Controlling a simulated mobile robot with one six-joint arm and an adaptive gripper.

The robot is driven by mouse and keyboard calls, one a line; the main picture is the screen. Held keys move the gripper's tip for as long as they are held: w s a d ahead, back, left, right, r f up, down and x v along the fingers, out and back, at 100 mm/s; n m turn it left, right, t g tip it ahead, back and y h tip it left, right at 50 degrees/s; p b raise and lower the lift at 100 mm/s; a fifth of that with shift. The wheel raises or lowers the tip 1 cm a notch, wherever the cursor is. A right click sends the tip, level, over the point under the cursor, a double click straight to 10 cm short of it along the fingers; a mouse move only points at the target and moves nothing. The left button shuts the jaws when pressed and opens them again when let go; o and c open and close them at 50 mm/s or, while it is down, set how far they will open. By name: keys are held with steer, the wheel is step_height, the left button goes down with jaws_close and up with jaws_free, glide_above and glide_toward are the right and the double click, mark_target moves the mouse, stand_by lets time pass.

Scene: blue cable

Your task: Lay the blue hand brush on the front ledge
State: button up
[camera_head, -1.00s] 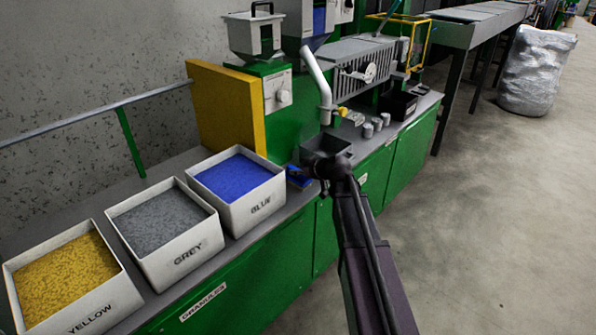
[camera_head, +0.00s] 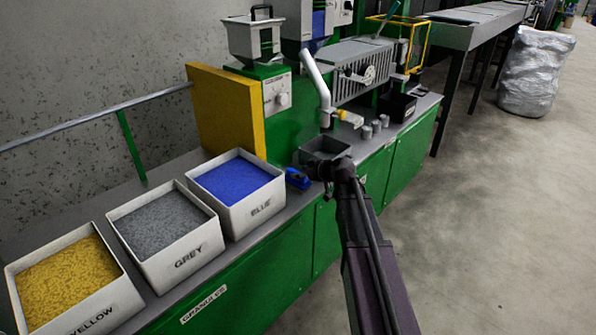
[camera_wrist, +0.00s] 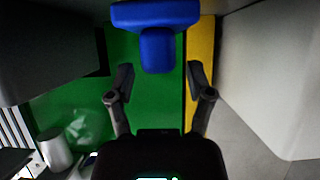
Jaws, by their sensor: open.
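The blue hand brush (camera_head: 298,180) lies on the grey ledge (camera_head: 268,226) just right of the blue granule bin, left of my wrist. In the wrist view the brush (camera_wrist: 157,45) is at the top centre, its blue handle end pointing toward my gripper (camera_wrist: 161,72). My two fingers are spread apart, with nothing between them, and the handle end sits just beyond the fingertips. In the head view my fingers are largely hidden behind my wrist. The brush's underside is hidden.
White bins of blue (camera_head: 238,180), grey (camera_head: 165,228) and yellow (camera_head: 70,275) granules stand to the left. A grey open box (camera_head: 322,147) stands right behind my wrist. Several small grey cups (camera_head: 370,128) stand farther right.

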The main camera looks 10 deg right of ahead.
steer(key=p+v, duration=0.4)
steer(key=v, duration=0.6)
stand_by(0.4)
steer(key=s+a+f+m+g+h, duration=0.3)
steer(key=s+f+g, duration=0.2)
steer(key=s, duration=0.5)
steer(key=s+a+f+m+g+h, duration=0.4)
steer(key=s+g, duration=0.1)
steer(key=s, duration=0.5)
steer(key=shift+s+f, duration=0.25)
steer(key=shift+f, duration=0.1)
